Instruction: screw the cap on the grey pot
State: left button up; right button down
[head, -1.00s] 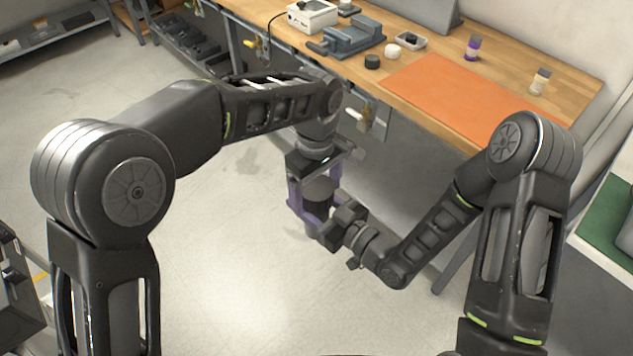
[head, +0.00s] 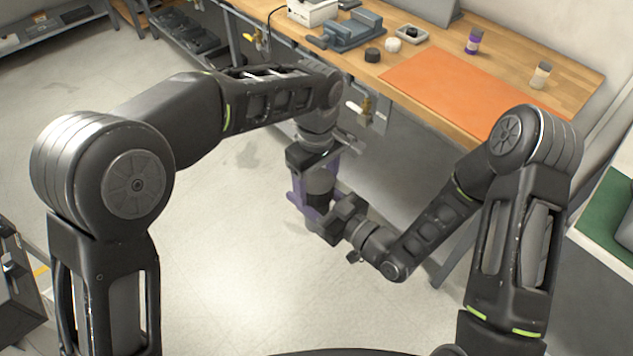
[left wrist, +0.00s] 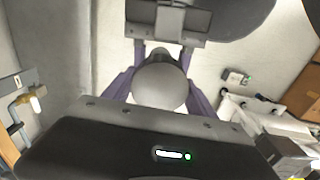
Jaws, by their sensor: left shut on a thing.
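My left gripper (head: 316,192) points down over the floor in front of the bench, its purple fingers shut on a grey round piece (head: 320,181). Below that piece is a darker cylindrical part. In the left wrist view the grey piece (left wrist: 160,86) shows as a smooth disc between purple fingers. I cannot tell which part is the cap and which the pot, or whether they are joined. My right gripper (head: 328,222) comes in from the lower right, close against the lower part; its body shows at the top of the left wrist view. Its grip is hidden.
The wooden bench behind bears an orange mat (head: 462,92), a black cap (head: 372,55), a white cap (head: 393,45), a small tray (head: 412,35), a purple jar (head: 473,42), a beige jar (head: 541,75) and a vise (head: 347,32). The floor around my grippers is clear.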

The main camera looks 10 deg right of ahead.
pick_arm(q)
jog(key=m, duration=1.1)
jog(key=shift+m, duration=0.4)
jog(key=m, duration=0.5)
jog(key=shift+m, duration=0.3)
jog(key=m, duration=0.4)
jog(key=shift+m, duration=0.4)
jog(key=o, duration=1.5)
jog(key=shift+o, duration=0.2)
jog(key=shift+r, duration=2.2)
